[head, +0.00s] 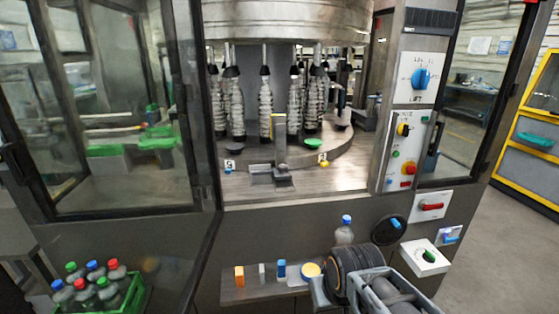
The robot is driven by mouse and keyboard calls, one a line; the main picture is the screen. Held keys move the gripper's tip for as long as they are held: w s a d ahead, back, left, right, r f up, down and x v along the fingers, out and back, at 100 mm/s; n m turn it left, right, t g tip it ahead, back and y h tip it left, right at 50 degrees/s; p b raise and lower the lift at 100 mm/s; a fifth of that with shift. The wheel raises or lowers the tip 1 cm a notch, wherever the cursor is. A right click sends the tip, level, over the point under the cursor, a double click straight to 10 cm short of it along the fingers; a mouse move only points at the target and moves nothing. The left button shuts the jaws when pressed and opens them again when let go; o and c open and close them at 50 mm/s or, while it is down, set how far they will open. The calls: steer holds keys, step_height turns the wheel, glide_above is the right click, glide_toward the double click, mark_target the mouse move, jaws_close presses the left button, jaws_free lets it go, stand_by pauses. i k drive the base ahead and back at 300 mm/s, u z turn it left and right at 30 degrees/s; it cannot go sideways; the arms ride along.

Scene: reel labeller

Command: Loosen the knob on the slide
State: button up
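A small metal slide with an upright post (280,150) stands on the machine's deck, inside the open front. A blue knob (228,169) sits at the deck's left front, by a small numbered tag. A yellow knob (324,162) sits to the right, by another tag. I cannot tell which knob belongs to the slide. My arm reaches in from the bottom right, low in front of the machine and well below the deck. My gripper (320,292) is near the front shelf, apart from the knobs; its fingers are too unclear to tell whether they are open.
Clear bottles (265,110) hang above the deck. An open glass door (120,110) stands left. A shelf (250,293) holds small blocks and a yellow round piece (311,270). A control panel (405,130) is right. A green crate (128,300) of bottles is lower left.

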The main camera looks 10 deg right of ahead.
mark_target(282, 169)
steer(key=z, duration=1.45)
steer(key=i, duration=1.5)
steer(key=u, duration=3.8)
steer(key=i, duration=0.5)
steer(key=u, duration=0.05)
